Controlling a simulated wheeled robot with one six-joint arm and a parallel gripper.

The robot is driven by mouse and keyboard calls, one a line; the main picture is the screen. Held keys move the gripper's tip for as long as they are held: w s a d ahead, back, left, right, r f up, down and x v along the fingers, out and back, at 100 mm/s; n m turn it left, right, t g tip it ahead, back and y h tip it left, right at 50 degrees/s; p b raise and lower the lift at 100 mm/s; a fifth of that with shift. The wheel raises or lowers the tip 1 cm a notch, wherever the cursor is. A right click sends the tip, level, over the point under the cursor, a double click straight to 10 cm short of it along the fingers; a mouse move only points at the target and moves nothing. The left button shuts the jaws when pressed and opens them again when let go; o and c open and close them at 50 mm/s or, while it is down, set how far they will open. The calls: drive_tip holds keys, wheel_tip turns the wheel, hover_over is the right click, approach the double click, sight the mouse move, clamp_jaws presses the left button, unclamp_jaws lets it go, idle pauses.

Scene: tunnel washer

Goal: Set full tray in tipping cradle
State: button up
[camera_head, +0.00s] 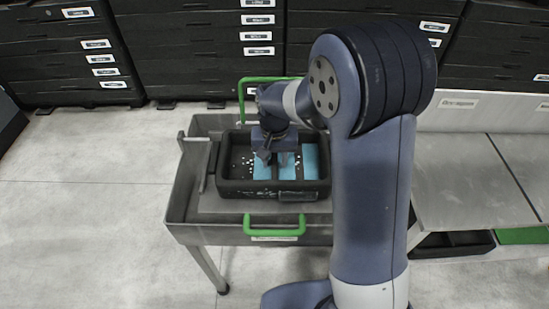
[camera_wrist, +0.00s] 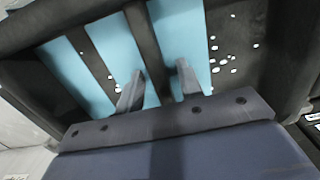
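A black tray (camera_head: 227,186) with blue strips and scattered small white pieces inside sits in a shallow grey stand (camera_head: 188,216) with green handles. I cannot tell whether this stand is the tipping cradle. My gripper (camera_head: 276,161) reaches down over the tray's middle. In the wrist view my gripper (camera_wrist: 158,80) has its two fingers apart, on either side of a dark bar between blue strips, with a gap beside the bar. The tray's dark wall (camera_wrist: 290,50) also shows there. My arm hides part of the stand's right side.
A grey bench (camera_head: 465,185) stands at the right, with a black bin (camera_head: 455,244) and a green item (camera_head: 522,235) below. Black labelled drawers (camera_head: 200,50) line the back. A green handle (camera_head: 274,228) sticks out at the stand's front. The floor at left is clear.

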sight(275, 159)
drive_tip(key=shift+r, duration=0.1)
wheel_tip(275, 159, up, 12)
idle(0.6)
